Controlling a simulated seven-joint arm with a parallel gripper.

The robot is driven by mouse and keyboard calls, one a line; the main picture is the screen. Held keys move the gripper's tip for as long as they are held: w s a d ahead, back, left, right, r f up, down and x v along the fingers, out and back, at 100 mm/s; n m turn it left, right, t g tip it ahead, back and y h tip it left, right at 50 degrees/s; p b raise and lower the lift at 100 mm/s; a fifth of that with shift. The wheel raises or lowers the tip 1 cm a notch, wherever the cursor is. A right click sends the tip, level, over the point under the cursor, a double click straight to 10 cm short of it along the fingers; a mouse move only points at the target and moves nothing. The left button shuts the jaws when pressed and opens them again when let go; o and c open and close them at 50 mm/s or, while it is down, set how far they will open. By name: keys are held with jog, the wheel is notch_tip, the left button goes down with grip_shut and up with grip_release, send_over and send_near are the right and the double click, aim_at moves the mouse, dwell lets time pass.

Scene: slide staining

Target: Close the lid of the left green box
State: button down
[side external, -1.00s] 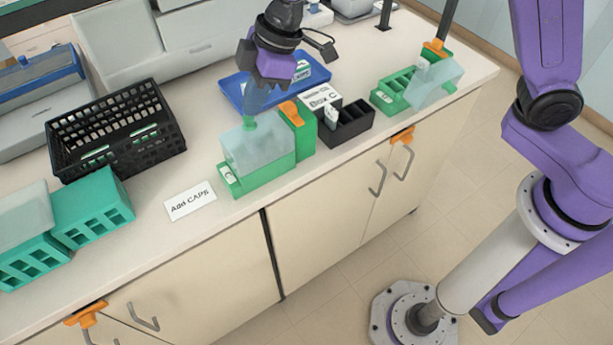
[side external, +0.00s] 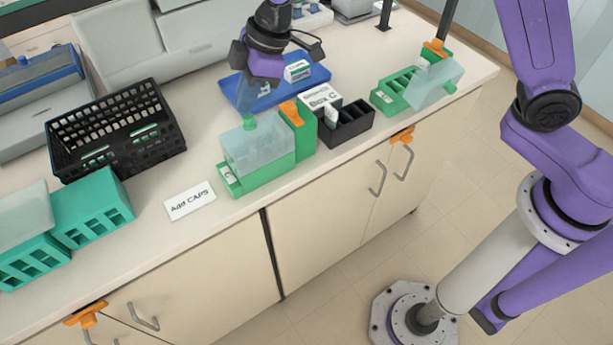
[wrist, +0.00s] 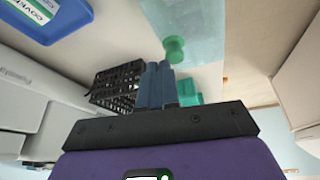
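The left green box (side external: 262,184) stands near the counter's front edge in the side view. Its pale translucent lid (side external: 262,152) lies over most of the box, leaving a green strip at the left end uncovered. I cannot tell whether the lid sits fully flush. A green knob (side external: 249,122) stands on the lid; the wrist view also shows the knob (wrist: 174,48) and translucent lid (wrist: 192,25). My gripper (side external: 248,108) is above the lid near the knob. In the wrist view its blue fingers (wrist: 158,64) are together, with the knob just beyond the tips, not between them.
A second green box (side external: 392,98) with a tilted translucent lid (side external: 435,84) stands to the right. A black Box C rack (side external: 350,125), blue tray (side external: 232,88), black basket (side external: 120,140) and teal boxes (side external: 95,210) surround the area. An "Add CAPS" card (side external: 190,201) lies in front.

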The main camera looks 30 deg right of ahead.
jog(key=shift+r, duration=0.1)
jog(key=shift+r, duration=0.75)
